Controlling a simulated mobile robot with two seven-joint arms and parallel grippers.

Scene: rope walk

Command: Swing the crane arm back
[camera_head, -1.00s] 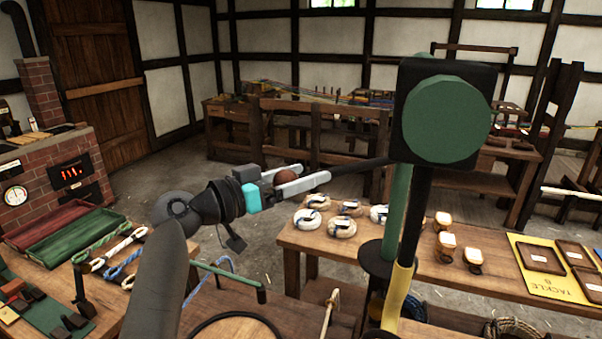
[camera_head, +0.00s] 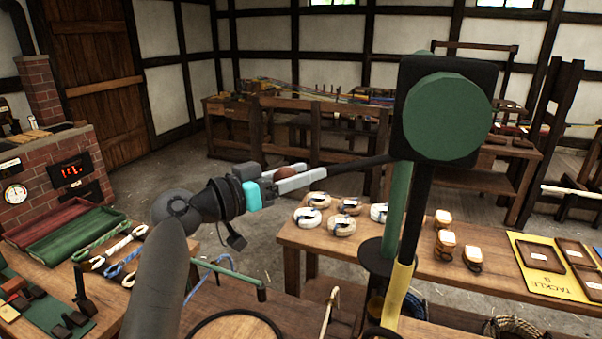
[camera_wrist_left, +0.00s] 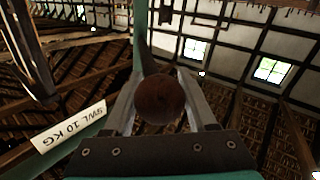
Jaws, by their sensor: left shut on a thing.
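The crane has a green post (camera_head: 397,205) on a dark round base, with a dark block bearing a green disc (camera_head: 447,121) large at the right of the head view. A thin dark rod (camera_head: 350,166) runs from near the post toward my left gripper (camera_head: 303,178). My left gripper is shut on a round brown knob (camera_head: 289,171). In the left wrist view the knob (camera_wrist_left: 160,99) sits between both fingers, with a green bar beyond it. A white label reading SWL 10 KG (camera_wrist_left: 69,128) is at the left there. My right gripper is not in view.
A wooden table (camera_head: 330,241) with rope coils and tan-topped blocks stands behind the post. A yellow TACKLE board (camera_head: 545,285) lies at its right. Green and red trays (camera_head: 75,240) and rope pieces lie at the left. A brick stove (camera_head: 50,175) stands beyond. Open floor lies between.

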